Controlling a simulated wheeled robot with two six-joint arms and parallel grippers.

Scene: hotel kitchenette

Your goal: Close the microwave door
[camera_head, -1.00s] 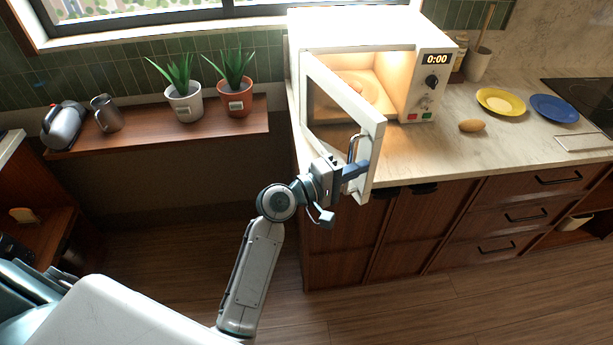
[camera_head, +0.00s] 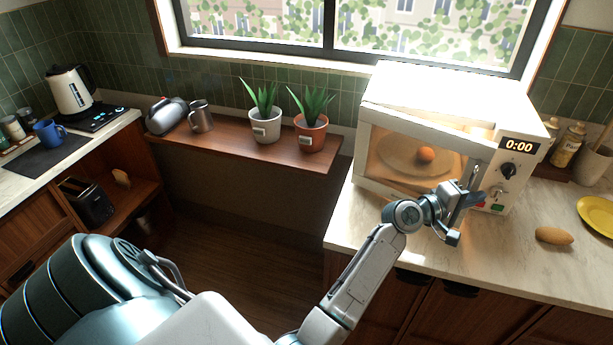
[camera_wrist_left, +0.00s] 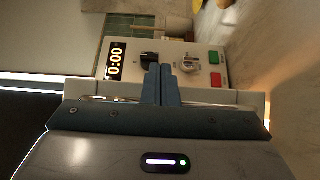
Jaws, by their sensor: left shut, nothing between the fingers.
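The white microwave (camera_head: 450,95) stands on the counter at the right of the head view. Its glass door (camera_head: 400,150) is swung almost against the front and looks slightly ajar at the handle side. The inside is lit, and a round orange item (camera_head: 425,154) shows through the glass. My left gripper (camera_head: 477,199) is shut and empty at the door's handle edge, beside the control panel. In the left wrist view its closed fingers (camera_wrist_left: 161,84) lie across the handle area, with the panel (camera_wrist_left: 175,62) beyond. Whether they touch the door is unclear. My right gripper is out of view.
A potato-like item (camera_head: 554,235) and a yellow plate (camera_head: 597,214) lie on the counter to the right. Two potted plants (camera_head: 264,125) stand on the wooden shelf at left. Bottles (camera_head: 568,145) stand right of the microwave.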

